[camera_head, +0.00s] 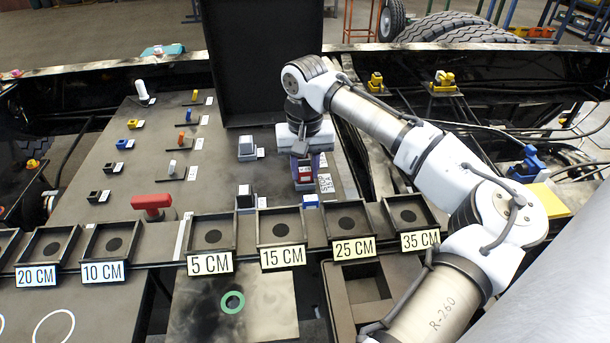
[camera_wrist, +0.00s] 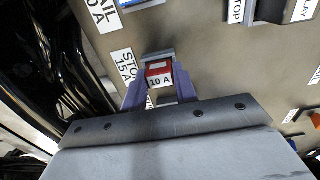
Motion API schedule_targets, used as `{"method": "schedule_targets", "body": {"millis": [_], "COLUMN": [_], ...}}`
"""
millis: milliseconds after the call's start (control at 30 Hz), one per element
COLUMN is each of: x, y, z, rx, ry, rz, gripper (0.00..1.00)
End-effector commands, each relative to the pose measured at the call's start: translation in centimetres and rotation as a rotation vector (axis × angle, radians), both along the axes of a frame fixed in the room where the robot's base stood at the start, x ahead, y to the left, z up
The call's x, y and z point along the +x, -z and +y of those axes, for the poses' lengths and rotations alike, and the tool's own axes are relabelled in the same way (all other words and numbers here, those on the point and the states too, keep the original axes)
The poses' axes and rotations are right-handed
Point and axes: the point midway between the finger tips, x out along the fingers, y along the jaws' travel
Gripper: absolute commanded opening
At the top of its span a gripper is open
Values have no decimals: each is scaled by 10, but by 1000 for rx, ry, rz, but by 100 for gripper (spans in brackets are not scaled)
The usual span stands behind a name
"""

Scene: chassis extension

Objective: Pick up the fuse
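A red fuse (camera_wrist: 159,72) with a white "10 A" label sits in a grey holder on the panel in the wrist view. The two purple fingers of my gripper (camera_wrist: 161,88) stand on either side of it, very close to its sides. I cannot tell whether they touch it. In the head view my gripper (camera_head: 304,158) points down at the panel's right part, over the red fuse (camera_head: 306,170). My gripper partly hides the fuse and its holder there.
Labels reading "STOP 15 A" (camera_wrist: 124,65) and "TAIL 10 A" (camera_wrist: 99,14) lie near the fuse. Grey-and-black relays (camera_head: 247,147) stand to the left. A red-handled switch (camera_head: 152,203) is farther left. A row of trays with distance signs (camera_head: 283,256) runs along the front. A black upright panel (camera_head: 262,60) stands behind.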

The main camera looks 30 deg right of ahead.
Motion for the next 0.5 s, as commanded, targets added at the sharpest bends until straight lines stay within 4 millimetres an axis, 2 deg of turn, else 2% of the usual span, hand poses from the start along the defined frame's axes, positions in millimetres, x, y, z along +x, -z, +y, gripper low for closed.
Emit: {"method": "schedule_targets", "body": {"millis": [100,367,500], "x": [0,0,1], "y": [0,-2,-12], "z": [0,0,0], "rx": [0,0,-1], "ry": [0,0,1], "rz": [0,-1,-2], "gripper": [7,7,7]}}
